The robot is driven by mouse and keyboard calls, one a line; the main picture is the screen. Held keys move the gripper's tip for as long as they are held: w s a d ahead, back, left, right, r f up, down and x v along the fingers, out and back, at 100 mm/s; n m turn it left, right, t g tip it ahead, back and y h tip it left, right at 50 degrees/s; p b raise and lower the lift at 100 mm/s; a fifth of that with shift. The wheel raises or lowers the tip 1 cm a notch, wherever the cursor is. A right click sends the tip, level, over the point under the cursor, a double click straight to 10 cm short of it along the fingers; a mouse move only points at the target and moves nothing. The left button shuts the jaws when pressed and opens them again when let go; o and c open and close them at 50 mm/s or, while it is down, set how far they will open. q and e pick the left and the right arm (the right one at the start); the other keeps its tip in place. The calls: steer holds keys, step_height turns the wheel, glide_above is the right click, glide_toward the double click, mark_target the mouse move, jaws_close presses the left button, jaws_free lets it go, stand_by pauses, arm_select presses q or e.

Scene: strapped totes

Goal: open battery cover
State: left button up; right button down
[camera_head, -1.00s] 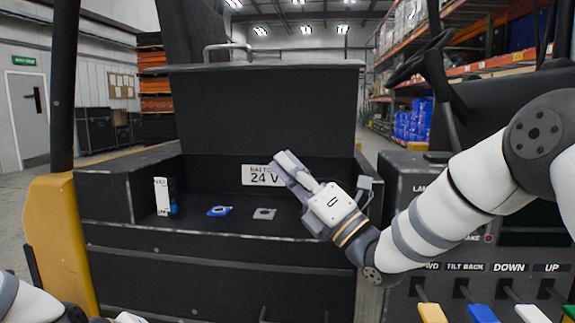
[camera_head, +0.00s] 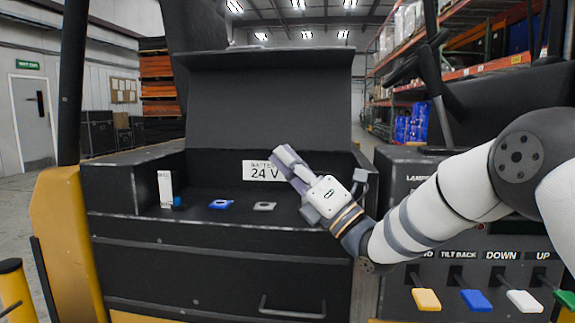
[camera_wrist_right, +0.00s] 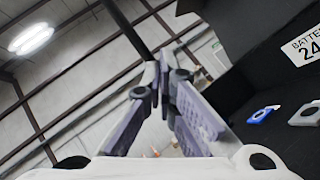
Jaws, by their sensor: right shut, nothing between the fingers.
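The battery cover (camera_head: 265,100) is a wide black panel standing raised behind the open battery compartment (camera_head: 110,170), tilted back. Its top edge shows no gripper on it. My right gripper (camera_head: 279,156) is shut and empty, its fingers pointing up and left in front of the "24 V" label (camera_head: 266,171). In the right wrist view the fingertips (camera_wrist_right: 165,80) meet with nothing between them, and the label (camera_wrist_right: 306,45) shows at the right. My left gripper is not in view.
In the compartment are a white box (camera_head: 165,188), a blue plate (camera_head: 221,204) and a grey plate (camera_head: 264,206). A lever panel (camera_head: 470,250) stands close on the right. A handle (camera_head: 292,308) sits on the front panel. A yellow post (camera_head: 14,290) stands at lower left.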

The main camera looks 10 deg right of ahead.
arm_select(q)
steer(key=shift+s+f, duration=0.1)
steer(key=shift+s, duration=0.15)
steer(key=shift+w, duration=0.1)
